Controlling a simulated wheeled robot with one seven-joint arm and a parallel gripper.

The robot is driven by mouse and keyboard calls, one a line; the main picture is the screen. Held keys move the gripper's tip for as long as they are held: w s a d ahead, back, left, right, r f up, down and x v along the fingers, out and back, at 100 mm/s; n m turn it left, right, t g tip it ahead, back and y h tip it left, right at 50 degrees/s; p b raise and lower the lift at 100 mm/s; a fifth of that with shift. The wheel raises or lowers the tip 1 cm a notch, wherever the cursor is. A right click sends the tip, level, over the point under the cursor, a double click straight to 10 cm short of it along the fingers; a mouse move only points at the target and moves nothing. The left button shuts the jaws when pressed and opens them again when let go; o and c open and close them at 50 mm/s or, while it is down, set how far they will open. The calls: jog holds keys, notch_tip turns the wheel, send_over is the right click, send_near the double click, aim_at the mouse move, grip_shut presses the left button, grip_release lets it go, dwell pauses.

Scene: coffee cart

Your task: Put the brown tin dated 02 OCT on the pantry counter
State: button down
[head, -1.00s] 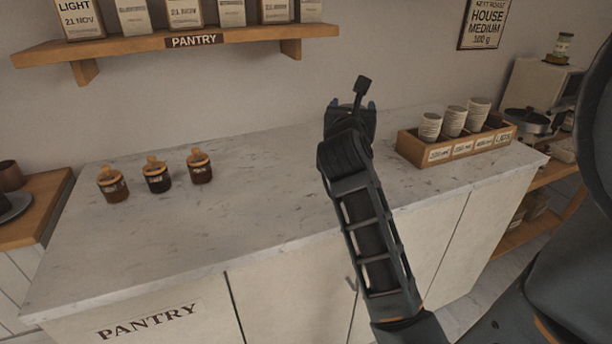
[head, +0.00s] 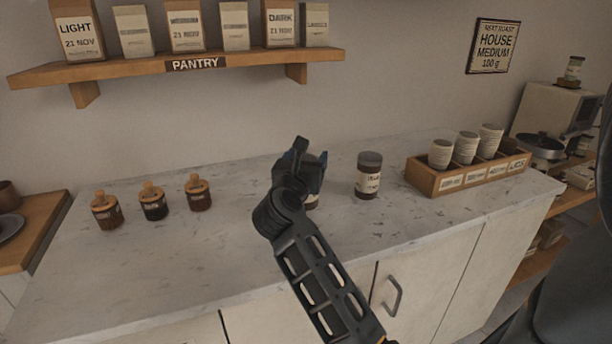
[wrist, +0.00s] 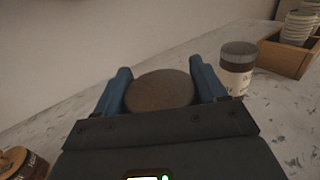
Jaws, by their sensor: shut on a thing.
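My gripper (head: 303,172) is over the middle of the pantry counter (head: 240,255), its blue fingers on either side of a tin. In the wrist view my gripper (wrist: 160,80) is shut on this held tin (wrist: 160,92), which shows a round brown lid. In the head view only a sliver of the held tin (head: 312,201) shows beside the gripper; its label is hidden. I cannot tell whether its base touches the counter. A second tin (head: 368,177), dark-lidded with a pale label, stands upright to the right; its date is unreadable. It also shows in the wrist view (wrist: 237,70).
Three small wooden-lidded jars (head: 152,202) stand on the counter's left. A wooden box (head: 470,178) with paper cups is at the right. A shelf (head: 130,70) with several coffee bags hangs above. The counter's front left is clear.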

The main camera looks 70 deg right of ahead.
jog(key=shift+f, duration=2)
jog(key=shift+f, duration=0.2)
jog(key=shift+c, duration=0.4)
grip_release()
